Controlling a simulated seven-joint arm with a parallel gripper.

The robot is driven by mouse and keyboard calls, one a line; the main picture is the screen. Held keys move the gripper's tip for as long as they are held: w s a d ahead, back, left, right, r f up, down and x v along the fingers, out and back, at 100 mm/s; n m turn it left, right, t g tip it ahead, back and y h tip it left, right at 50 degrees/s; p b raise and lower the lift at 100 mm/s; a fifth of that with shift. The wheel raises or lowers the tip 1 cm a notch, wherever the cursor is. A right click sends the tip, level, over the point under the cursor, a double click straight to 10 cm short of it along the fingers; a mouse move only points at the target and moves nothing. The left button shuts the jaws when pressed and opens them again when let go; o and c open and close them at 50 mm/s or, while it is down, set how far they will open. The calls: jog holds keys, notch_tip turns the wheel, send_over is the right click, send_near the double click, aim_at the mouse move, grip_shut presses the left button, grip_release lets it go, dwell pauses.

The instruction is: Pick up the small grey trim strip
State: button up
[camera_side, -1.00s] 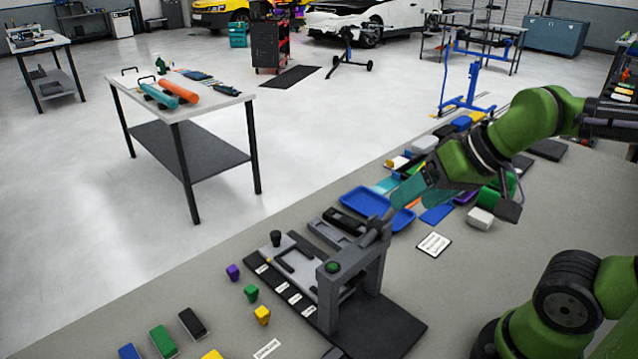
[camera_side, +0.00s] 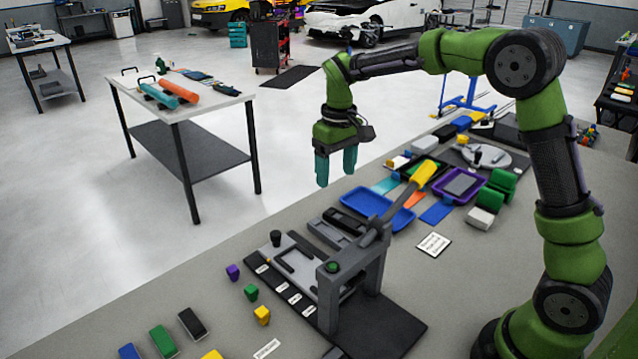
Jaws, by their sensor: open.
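My gripper (camera_side: 336,168) points down with its two teal fingers apart and nothing between them. It is in the air above the far edge of the bench, up and to the left of the blue tray (camera_side: 352,208). I cannot tell for certain which piece is the small grey trim strip. Small dark strips (camera_side: 284,259) lie on the light plate of the press fixture (camera_side: 345,275). A flat grey piece (camera_side: 460,184) lies in the purple tray (camera_side: 440,193).
A grey holder (camera_side: 328,233) sits between the fixture and blue tray. A yellow-handled lever (camera_side: 424,173) rises from the fixture. Purple, green and yellow pegs (camera_side: 262,315) stand in front. Green rolls (camera_side: 502,182) and a white block (camera_side: 480,218) lie right.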

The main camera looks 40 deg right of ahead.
send_over(333, 233)
jog(key=f, duration=1.2)
jog(key=shift+s+a+f, duration=0.2)
notch_tip(333, 233, down, 5)
jog(key=shift+w+d+f, duration=0.1)
jog(key=shift+w+d, duration=0.05)
